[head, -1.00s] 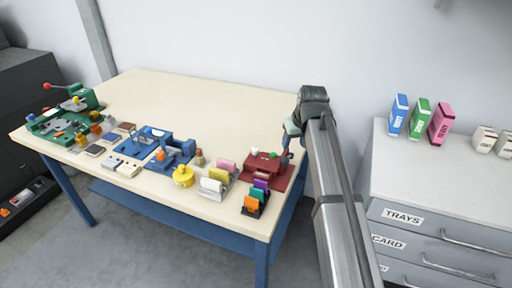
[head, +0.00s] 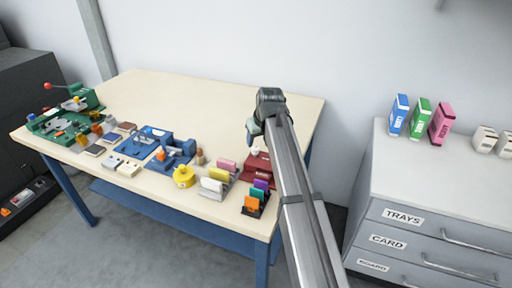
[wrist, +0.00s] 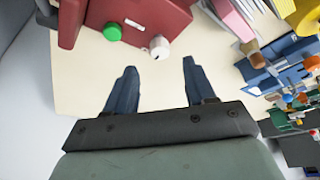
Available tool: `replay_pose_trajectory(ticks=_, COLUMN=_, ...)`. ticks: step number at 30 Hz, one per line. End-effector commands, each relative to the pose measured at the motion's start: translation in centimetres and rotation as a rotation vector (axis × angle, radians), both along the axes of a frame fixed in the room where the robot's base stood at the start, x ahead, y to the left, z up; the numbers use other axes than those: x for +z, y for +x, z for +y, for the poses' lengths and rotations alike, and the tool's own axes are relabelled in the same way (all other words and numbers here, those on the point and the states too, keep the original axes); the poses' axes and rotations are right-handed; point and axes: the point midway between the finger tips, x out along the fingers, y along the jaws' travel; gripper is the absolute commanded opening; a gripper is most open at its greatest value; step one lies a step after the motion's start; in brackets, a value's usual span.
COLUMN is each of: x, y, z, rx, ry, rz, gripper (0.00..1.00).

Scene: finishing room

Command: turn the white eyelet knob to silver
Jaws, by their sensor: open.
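The white eyelet knob (wrist: 159,47) sits on the front of the dark red machine (wrist: 150,12), beside a green knob (wrist: 112,32), in the wrist view. A small pale label lies between them; its writing is too small to read. Which setting the white knob points to cannot be told. My gripper (wrist: 159,65) is open, its two fingers apart and empty, with the white knob just beyond the gap between the fingertips. In the head view my gripper (head: 253,136) is over the red machine (head: 259,165) and partly hides it.
On the table (head: 200,95), a blue machine (head: 165,147), a yellow round pot (head: 183,176) and card holders (head: 254,201) stand left and front of the red machine. A drawer cabinet (head: 440,180) stands to the right. The back of the table is clear.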

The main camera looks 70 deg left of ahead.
Motion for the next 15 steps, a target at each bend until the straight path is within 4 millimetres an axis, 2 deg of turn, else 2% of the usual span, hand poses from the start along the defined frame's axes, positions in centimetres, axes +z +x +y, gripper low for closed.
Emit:
replay_pose_trajectory(ticks=6, x=-3.1, y=0.0, z=1.3, rx=0.0, ry=-0.001, rz=0.0, gripper=0.55)
replay_pose_trajectory(ticks=15, x=-5.0, y=0.0, z=2.1, rx=0.0, ry=0.0, rz=0.0, gripper=0.55)
